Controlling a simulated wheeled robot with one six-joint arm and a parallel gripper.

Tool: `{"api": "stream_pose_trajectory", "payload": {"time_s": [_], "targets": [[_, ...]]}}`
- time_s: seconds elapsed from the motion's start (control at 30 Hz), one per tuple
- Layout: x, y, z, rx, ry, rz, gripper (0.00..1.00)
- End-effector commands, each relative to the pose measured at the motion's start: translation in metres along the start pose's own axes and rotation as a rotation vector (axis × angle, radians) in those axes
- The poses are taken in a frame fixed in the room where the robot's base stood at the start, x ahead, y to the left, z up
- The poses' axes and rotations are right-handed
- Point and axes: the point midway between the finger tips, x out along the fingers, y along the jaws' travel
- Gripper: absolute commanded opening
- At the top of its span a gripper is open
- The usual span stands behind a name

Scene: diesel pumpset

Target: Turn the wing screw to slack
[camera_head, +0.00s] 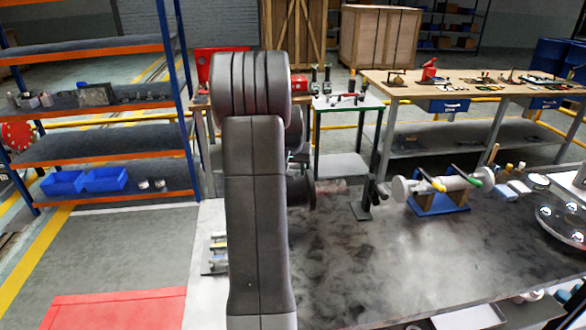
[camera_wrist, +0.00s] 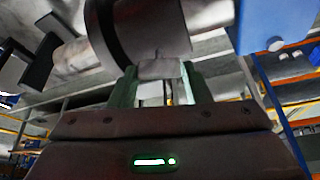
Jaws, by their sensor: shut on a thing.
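In the wrist view, my gripper (camera_wrist: 160,84) has its two green fingers up against a small grey piece, which looks like the wing screw (camera_wrist: 158,69). The fingers are closed on its two sides. The piece sits at the underside of a dark round body (camera_wrist: 150,28) with a wide black rim. The turning angle of the screw cannot be told. In the head view my own arm hides the gripper and the screw; a dark flanged part (camera_head: 301,191) shows just right of the arm.
Close to the fingers in the wrist view is a blue block (camera_wrist: 272,25) at upper right. In the head view, a grey cylinder (camera_head: 455,184) with levers rests on a blue cradle (camera_head: 438,204). A dark stand (camera_head: 366,205) is left of it. The front bench top (camera_head: 400,270) is mostly clear.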

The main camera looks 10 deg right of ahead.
Motion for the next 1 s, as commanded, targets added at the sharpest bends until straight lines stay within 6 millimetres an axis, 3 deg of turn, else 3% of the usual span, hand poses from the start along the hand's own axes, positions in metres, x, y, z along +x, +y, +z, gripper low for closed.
{"api": "stream_pose_trajectory", "payload": {"time_s": [0.2, 0.23, 0.3, 0.33, 0.73, 1.0], "targets": [[-0.001, 0.0, -0.001, 0.001, 0.001, 0.0, 0.21], [-0.001, 0.0, -0.001, 0.001, 0.001, 0.0, 0.49], [-0.001, 0.0, -0.001, 0.001, 0.001, 0.0, 0.63], [-0.001, 0.0, -0.001, 0.001, 0.001, 0.0, 0.65], [-0.008, 0.0, 0.0, 0.001, 0.002, 0.0, 0.65], [-0.059, 0.0, 0.0, 0.001, 0.006, -0.001, 0.65]]}}
